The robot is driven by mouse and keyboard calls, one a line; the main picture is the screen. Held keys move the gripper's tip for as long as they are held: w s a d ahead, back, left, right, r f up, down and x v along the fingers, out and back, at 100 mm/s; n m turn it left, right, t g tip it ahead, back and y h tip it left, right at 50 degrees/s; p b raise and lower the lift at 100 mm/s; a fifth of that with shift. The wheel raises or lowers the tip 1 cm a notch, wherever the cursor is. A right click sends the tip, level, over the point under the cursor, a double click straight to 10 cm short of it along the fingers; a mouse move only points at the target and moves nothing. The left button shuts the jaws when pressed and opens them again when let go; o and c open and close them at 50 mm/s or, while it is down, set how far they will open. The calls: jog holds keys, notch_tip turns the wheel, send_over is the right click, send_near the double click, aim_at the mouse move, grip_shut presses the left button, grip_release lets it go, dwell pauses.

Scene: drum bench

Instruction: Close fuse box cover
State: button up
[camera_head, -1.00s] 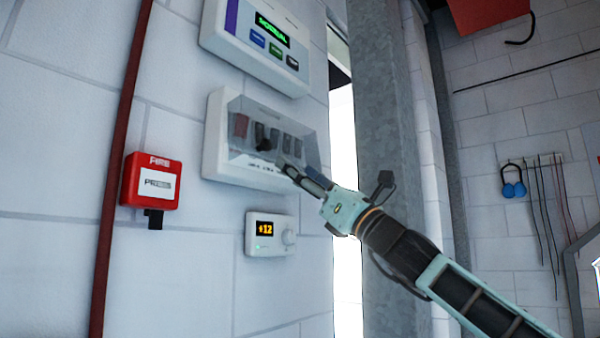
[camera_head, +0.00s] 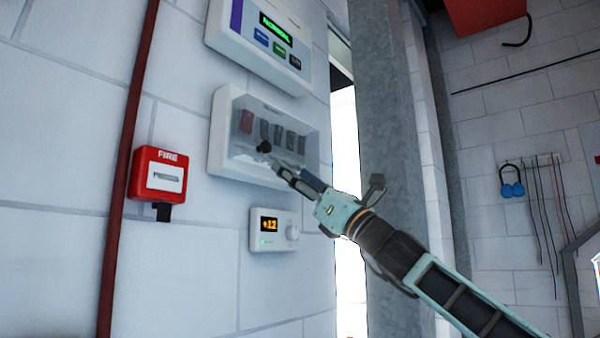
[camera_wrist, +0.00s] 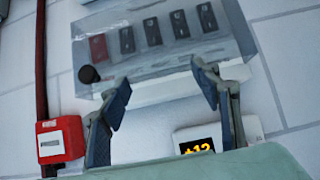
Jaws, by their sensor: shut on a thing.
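The fuse box (camera_head: 216,140) is a white unit on the wall with a clear cover (camera_head: 310,140) over a red fuse and several dark ones. The cover lies over the fuses; I cannot tell whether its lower edge is flush. A black knob (camera_head: 264,147) sits at its lower left. In the wrist view, the cover (camera_wrist: 165,90) and knob (camera_wrist: 89,74) are just beyond the fingers. My gripper (camera_head: 278,168) is at the cover's lower edge. Its fingers (camera_wrist: 160,85) stand apart, with that edge across the gap; the exact contact is unclear.
A panel with a green display (camera_head: 262,45) is above the fuse box. A thermostat (camera_head: 275,231) is below it, and a red fire alarm (camera_head: 159,174) is to the left. A grey metal column (camera_head: 385,150) stands right, behind my arm.

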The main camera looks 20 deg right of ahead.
jog(key=shift+w+a+f, duration=0.25)
jog(key=shift+a+f, duration=0.1)
jog(key=o, duration=1.7)
jog(key=shift+w+a+f, duration=0.1)
jog(key=shift+w+a, duration=0.1)
jog(key=shift+w, duration=0.15)
jog(key=shift+s+d, duration=0.15)
jog(key=shift+d, duration=0.1)
jog(key=v, duration=1.1)
jog(key=shift+s+f, duration=0.15)
jog(key=shift+s, duration=0.25)
jog(key=shift+d, duration=0.1)
